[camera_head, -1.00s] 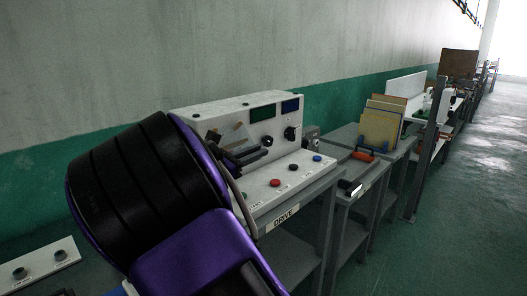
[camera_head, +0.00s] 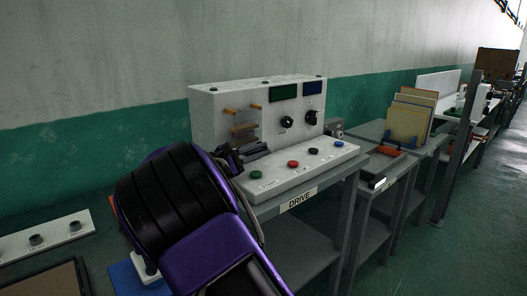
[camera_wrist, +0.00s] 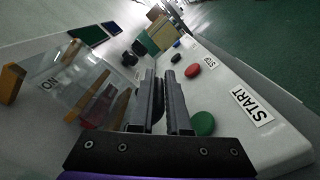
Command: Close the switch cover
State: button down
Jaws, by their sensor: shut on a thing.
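The clear switch cover (camera_wrist: 75,80) is on the upright face of the white DRIVE control box (camera_head: 208,115), in front of the ON label (camera_wrist: 48,87). Orange pieces (camera_head: 256,107) show around it, with a red part (camera_wrist: 97,112) seen through or beside it. My gripper (camera_head: 242,160) is at the lower edge of the cover, above the sloped button ledge. In the wrist view its two dark fingers (camera_wrist: 163,85) are close together with a narrow gap. The gripper is shut on the cover's edge, though the contact itself is hard to see.
A green START button (camera_wrist: 203,124) and a red button (camera_wrist: 193,71) lie right of the fingers on the ledge. Black knobs (camera_head: 287,122) and dark displays (camera_head: 284,92) are on the upright face. Benches with upright panels (camera_head: 405,123) continue right, beside open floor.

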jog(key=shift+w+a+f, duration=0.1)
jog(key=shift+a+f, duration=0.2)
jog(key=shift+f, duration=0.3)
jog(key=c, duration=0.9)
grip_release()
jog(key=shift+w+f, duration=0.1)
jog(key=shift+w, duration=0.15)
jog(key=shift+a, duration=0.1)
jog(key=shift+s+a, duration=0.2)
jog(key=shift+a, duration=0.1)
jog(key=v, duration=0.8)
jog(key=p+v, duration=0.1)
jog(key=v, duration=0.7)
jog(key=shift+s+a+r, duration=0.2)
jog(key=shift+s+r, duration=0.05)
